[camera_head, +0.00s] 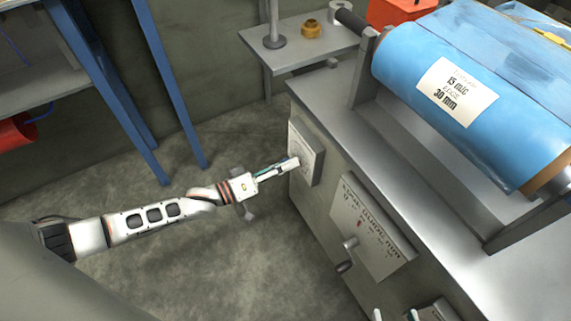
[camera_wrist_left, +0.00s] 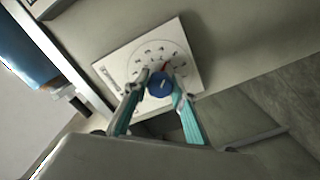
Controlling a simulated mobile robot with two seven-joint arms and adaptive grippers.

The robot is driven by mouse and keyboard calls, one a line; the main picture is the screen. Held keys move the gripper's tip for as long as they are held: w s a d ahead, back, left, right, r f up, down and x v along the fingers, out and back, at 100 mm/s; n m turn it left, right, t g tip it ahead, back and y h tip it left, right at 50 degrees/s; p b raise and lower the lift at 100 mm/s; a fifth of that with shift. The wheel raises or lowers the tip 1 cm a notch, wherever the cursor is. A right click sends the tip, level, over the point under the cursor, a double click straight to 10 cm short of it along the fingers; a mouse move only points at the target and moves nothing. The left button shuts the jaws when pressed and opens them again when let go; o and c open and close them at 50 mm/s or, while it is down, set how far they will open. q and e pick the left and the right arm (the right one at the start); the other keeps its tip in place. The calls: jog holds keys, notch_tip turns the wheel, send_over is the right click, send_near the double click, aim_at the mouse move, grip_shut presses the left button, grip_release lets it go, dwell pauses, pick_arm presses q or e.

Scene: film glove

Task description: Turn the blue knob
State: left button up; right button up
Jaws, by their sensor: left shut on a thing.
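The blue knob (camera_wrist_left: 160,84) sits on a white dial plate (camera_wrist_left: 150,58) with a ring of marks, in the left wrist view. A red mark shows on the dial near the knob. My left gripper (camera_wrist_left: 161,86) has its two teal-sided fingers on either side of the knob and is shut on it. In the head view my left gripper (camera_head: 292,163) reaches the dial plate (camera_head: 306,152) on the machine's side, and the knob is hidden there. At the head view's lower right edge, light gripper-like parts (camera_head: 428,313) show only in part, and their state is unclear.
The grey machine (camera_head: 340,115) carries a large blue film roll (camera_head: 470,90). A second panel (camera_head: 368,225) with a lever is right of the dial. A grey shelf (camera_head: 300,45) stands behind. Blue posts (camera_head: 165,80) stand at left. The floor (camera_head: 240,270) below my left arm is clear.

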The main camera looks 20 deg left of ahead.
pick_arm(q)
jog(key=shift+m, duration=0.9)
jog(key=o, duration=1.1)
jog(key=v, duration=1.2)
jog(key=shift+a, duration=0.1)
